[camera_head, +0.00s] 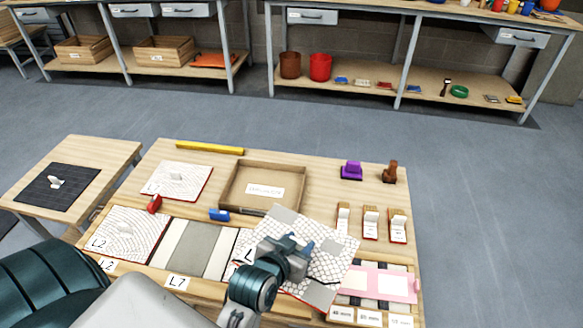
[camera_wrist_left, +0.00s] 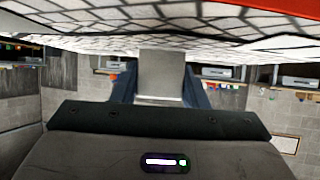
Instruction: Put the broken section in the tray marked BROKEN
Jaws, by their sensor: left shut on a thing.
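A white mosaic panel (camera_head: 333,266) with dark joint lines, a plain grey patch and a red edge is held tilted above the front of the table. My left gripper (camera_head: 296,250) is shut on it. In the left wrist view the panel (camera_wrist_left: 85,38) spans the top, with the fingers (camera_wrist_left: 160,82) against its near edge. A shallow wooden tray (camera_head: 232,181) stands behind the panel, with a white label (camera_head: 264,190) whose words are too small to read. My right gripper is not in view.
Other mosaic panels lie at L2 (camera_head: 127,238) and at the back left (camera_head: 180,180). A blue item (camera_head: 219,215) and a red item (camera_head: 155,204) lie near the tray. Purple (camera_head: 351,171) and brown (camera_head: 390,173) stamp-like items stand right. A pink strip (camera_head: 385,282) lies front right.

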